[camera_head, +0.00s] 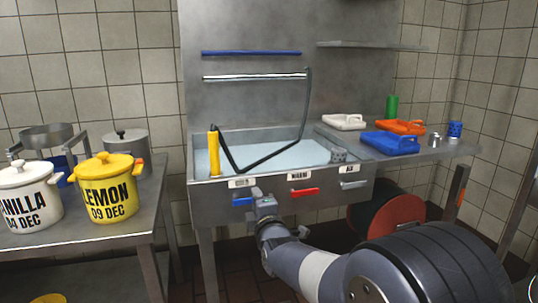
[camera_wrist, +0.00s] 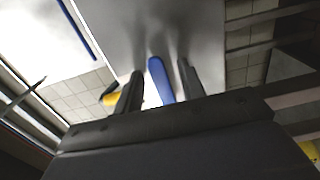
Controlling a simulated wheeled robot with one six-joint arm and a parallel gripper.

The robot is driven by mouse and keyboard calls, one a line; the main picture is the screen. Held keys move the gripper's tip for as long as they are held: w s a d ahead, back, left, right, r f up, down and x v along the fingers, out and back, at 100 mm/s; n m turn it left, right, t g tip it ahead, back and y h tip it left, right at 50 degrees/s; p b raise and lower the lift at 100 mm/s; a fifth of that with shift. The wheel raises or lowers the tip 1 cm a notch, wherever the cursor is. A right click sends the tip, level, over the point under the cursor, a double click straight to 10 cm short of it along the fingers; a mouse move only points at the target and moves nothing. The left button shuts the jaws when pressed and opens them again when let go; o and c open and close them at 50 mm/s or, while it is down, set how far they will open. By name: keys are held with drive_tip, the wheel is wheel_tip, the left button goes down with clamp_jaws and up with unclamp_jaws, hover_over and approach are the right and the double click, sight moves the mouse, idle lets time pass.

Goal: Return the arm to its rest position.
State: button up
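My arm (camera_head: 315,268) reaches forward from the lower right to the front of the sink. My gripper (camera_head: 262,200) is at the sink front, just right of the blue lever (camera_head: 243,201) in the head view. In the wrist view my gripper (camera_wrist: 160,68) is open, with one dark finger on each side of the blue lever (camera_wrist: 161,82). Gaps show between the lever and both fingers, so nothing is held. The head view does not show the fingertips clearly.
The sink (camera_head: 290,158) has a red lever (camera_head: 305,192) and a grey lever (camera_head: 354,184) along its front. A yellow pot (camera_head: 107,205) and a white pot (camera_head: 25,212) stand on the left table. Coloured tubs, including a blue one (camera_head: 390,145), lie on the right counter.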

drive_tip(key=p+v, duration=0.2)
drive_tip(key=v, duration=0.9)
drive_tip(key=w+a+m+b, duration=0.2)
drive_tip(key=w+a, duration=0.1)
drive_tip(key=w, duration=0.7)
drive_tip(key=shift+w+f, duration=0.25)
drive_tip(key=shift+f, duration=0.2)
